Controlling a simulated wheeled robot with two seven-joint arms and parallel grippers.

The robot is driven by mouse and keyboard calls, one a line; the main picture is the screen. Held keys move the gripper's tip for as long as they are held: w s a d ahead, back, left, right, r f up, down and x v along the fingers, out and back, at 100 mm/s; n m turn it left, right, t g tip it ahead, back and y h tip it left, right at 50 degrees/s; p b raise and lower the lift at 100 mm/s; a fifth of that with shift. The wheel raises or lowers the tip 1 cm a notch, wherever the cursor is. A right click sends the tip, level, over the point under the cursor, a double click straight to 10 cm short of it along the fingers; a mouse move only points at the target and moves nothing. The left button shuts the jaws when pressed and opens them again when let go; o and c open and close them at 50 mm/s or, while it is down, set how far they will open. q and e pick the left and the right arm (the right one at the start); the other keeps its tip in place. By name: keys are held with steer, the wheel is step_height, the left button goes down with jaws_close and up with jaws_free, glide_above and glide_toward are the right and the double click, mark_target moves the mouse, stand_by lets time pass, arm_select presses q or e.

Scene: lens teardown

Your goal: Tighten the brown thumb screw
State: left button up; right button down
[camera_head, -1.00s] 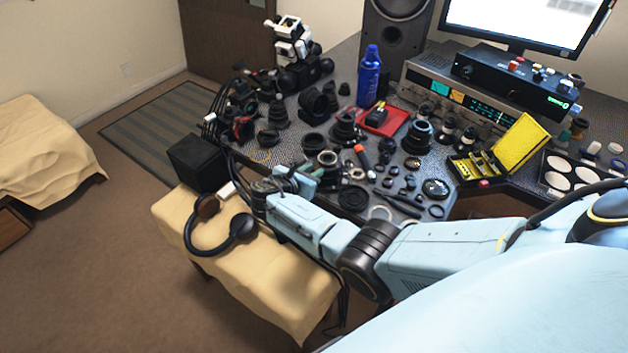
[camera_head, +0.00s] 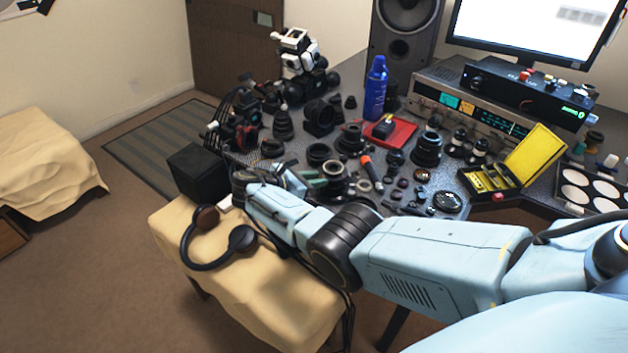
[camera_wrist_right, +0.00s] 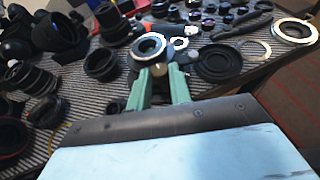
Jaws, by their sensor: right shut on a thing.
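My right gripper (camera_head: 312,180) reaches from the right over the near left part of the cluttered bench (camera_head: 290,148). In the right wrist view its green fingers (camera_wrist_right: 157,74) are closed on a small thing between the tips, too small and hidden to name. A dark lens part with a silver ring (camera_wrist_right: 148,46) stands upright just beyond the fingertips, so close that I cannot tell whether they touch. My left gripper is not in view.
Lens parts crowd the bench around the gripper, with a flat black ring (camera_wrist_right: 219,62) at its right. Headphones (camera_head: 242,238) lie on a cloth-covered stool (camera_head: 270,285) below the arm. A black box (camera_head: 198,172), blue can (camera_head: 375,88) and red tray (camera_head: 402,132) stand nearby.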

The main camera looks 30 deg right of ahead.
steer(key=c, duration=1.6)
jaws_free()
steer(key=shift+o, duration=0.3)
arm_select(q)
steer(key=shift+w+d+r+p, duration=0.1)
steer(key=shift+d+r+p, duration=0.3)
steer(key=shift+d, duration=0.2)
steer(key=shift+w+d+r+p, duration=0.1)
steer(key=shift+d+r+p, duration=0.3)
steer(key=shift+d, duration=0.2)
arm_select(e)
steer(key=v, duration=1.3)
steer(key=shift+s+a, duration=0.1)
steer(key=shift+s, duration=0.05)
